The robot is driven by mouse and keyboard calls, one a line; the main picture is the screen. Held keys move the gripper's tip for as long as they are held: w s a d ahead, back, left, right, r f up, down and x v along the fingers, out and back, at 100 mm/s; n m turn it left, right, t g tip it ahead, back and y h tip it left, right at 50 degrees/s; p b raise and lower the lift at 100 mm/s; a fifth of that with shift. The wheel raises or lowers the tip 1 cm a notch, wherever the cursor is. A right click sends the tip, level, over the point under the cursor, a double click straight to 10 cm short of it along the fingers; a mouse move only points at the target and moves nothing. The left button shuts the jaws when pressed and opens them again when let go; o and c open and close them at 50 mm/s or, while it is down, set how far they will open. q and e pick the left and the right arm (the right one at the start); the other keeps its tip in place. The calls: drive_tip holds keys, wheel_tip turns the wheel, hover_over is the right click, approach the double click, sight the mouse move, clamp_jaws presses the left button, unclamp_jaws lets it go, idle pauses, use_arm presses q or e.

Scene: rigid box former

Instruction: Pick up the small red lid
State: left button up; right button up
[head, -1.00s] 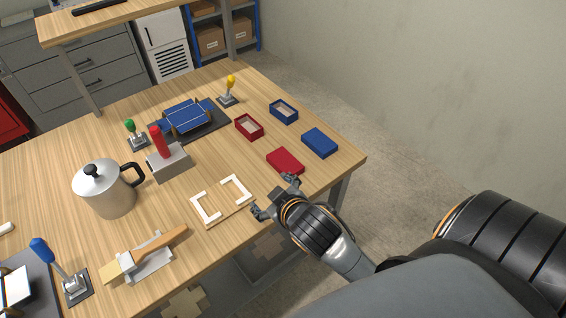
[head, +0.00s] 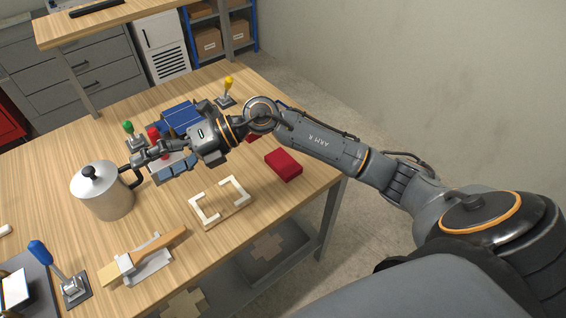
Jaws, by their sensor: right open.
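The small red lid (head: 283,165) lies on the wooden table near its right front edge, in front of my right forearm. A sliver of the red box (head: 252,138) shows behind my right wrist; the rest of it is hidden. My right gripper (head: 145,166) is open and well to the left of the lid, between the kettle and the red-handled block. It holds nothing that I can see. My left gripper is not in view.
A steel kettle (head: 102,192) stands close by my right gripper. A white corner frame (head: 219,203) and a wooden-handled tool (head: 145,257) lie in front. A blue box fixture (head: 180,117) stands behind. My arm hides the blue lid.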

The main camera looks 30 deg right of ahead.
drive_tip(key=w+d+f+n+g+h, duration=0.1)
drive_tip(key=w+d+f+g+h, duration=0.1)
drive_tip(key=d+f+h, duration=0.55)
drive_tip(key=m+g+h+p, duration=0.1)
drive_tip(key=m+h+p, duration=0.1)
drive_tip(key=h, duration=0.5)
hover_over(280, 159)
drive_tip(key=f, duration=0.6)
drive_tip(key=shift+s+d, duration=0.15)
drive_tip(key=shift+d, duration=0.05)
drive_tip(key=shift+a+f+p, duration=0.15)
drive_tip(key=shift+f+p, duration=0.25)
drive_tip(key=shift+f, duration=0.2)
wheel_tip(280, 159, down, 4)
drive_tip(key=shift+r+p, duration=0.2)
drive_tip(key=shift+p, duration=0.45)
drive_tip(key=shift+f, duration=0.3)
drive_tip(key=c, duration=1.1)
